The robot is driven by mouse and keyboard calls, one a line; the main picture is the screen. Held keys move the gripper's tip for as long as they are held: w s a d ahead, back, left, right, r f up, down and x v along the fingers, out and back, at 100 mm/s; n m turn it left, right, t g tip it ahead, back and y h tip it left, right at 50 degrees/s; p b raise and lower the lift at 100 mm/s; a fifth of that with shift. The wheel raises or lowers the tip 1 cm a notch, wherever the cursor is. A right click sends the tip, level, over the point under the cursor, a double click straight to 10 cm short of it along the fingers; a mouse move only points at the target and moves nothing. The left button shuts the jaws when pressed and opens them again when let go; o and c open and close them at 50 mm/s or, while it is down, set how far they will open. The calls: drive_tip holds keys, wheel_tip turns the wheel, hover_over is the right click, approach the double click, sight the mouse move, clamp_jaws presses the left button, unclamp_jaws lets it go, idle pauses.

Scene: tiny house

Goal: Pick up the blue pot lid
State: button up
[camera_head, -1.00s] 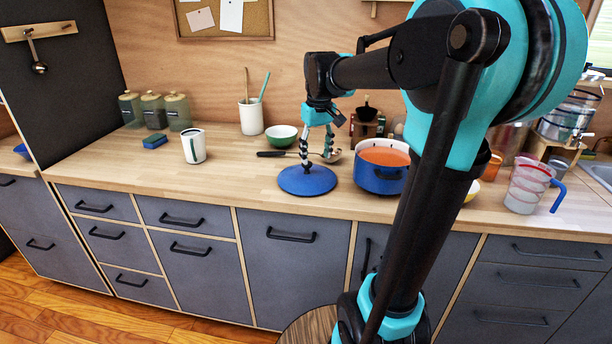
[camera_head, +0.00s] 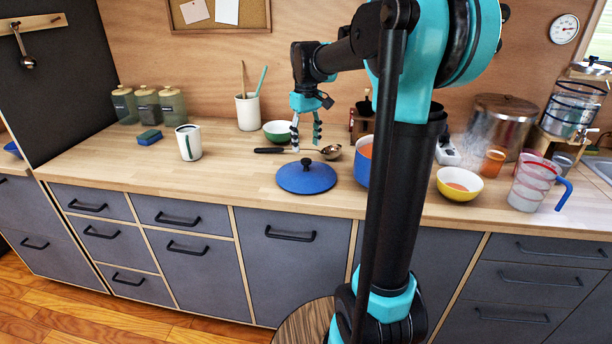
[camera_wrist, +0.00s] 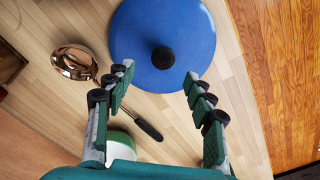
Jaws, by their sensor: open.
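The blue pot lid (camera_head: 306,178) lies flat on the wooden counter, with a dark round knob on top. In the wrist view the lid (camera_wrist: 185,28) fills the upper middle, its knob (camera_wrist: 163,57) lying between and beyond the fingertips. My gripper (camera_head: 306,145) is open and empty, above the counter and slightly behind the lid in the head view. In the wrist view my gripper's fingers (camera_wrist: 160,80) are spread apart, with nothing between them touching. The blue pot (camera_head: 363,167) with orange contents stands right of the lid, mostly hidden by my arm.
A ladle (camera_head: 331,152) with a dark handle lies behind the lid, close to my gripper. A green-white bowl (camera_head: 278,132) and a utensil crock (camera_head: 249,113) stand behind. A yellow bowl (camera_head: 459,184) is to the right.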

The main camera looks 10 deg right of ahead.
sight(306, 159)
drive_tip(key=shift+s+f, duration=0.15)
drive_tip(key=shift+f, duration=1.6)
drive_tip(key=shift+s+f, duration=0.1)
drive_tip(key=shift+f, duration=1.65)
clamp_jaws()
